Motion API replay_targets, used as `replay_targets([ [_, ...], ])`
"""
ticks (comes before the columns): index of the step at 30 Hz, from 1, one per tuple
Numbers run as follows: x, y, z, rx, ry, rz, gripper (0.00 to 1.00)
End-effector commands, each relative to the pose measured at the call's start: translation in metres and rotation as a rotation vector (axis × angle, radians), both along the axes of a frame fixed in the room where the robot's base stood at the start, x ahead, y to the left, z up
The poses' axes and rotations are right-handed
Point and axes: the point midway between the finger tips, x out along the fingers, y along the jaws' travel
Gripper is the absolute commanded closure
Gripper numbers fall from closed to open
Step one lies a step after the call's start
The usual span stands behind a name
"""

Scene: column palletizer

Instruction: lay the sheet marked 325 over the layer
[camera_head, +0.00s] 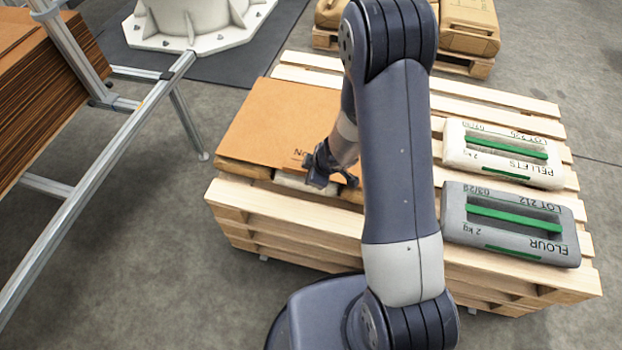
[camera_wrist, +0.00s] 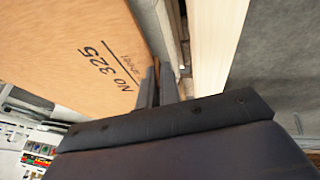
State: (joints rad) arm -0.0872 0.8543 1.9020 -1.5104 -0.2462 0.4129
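The sheet marked 325 is an orange-brown board (camera_head: 268,122) lying about flat over the left half of the pallet. Its print "No 325" is readable in the wrist view (camera_wrist: 90,45) and partly hidden behind my arm in the head view. Pale and tan bags show under its near edge. My gripper (camera_head: 335,178) is low at that near edge. In the wrist view its fingers (camera_wrist: 158,80) are close together at the sheet's edge and look shut on it, though the contact itself is small and dark. My arm hides the sheet's right side.
A white PELLETS bag (camera_head: 503,152) and a grey FLOUR bag (camera_head: 512,222) with green handles lie on the right of the wooden pallet (camera_head: 300,222). A stack of brown sheets (camera_head: 38,88) stands in a metal frame (camera_head: 100,165) at left. More bags are on a pallet behind.

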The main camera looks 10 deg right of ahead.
Motion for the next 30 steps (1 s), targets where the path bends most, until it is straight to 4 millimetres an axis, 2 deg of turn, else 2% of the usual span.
replay_targets([
  [1,0.0002,0.0001,-0.0106,0.000,0.000,0.000,1.00],
  [3,0.0004,0.0001,-0.0135,0.000,-0.002,0.001,1.00],
  [14,0.0003,0.0000,-0.0145,0.000,-0.001,0.000,1.00],
  [15,0.0001,0.0001,-0.0144,0.000,0.000,0.000,0.94],
  [22,0.0001,0.0000,-0.0139,0.000,0.000,0.000,0.76],
  [30,0.0001,0.0000,-0.0128,0.000,0.000,0.000,0.74],
])
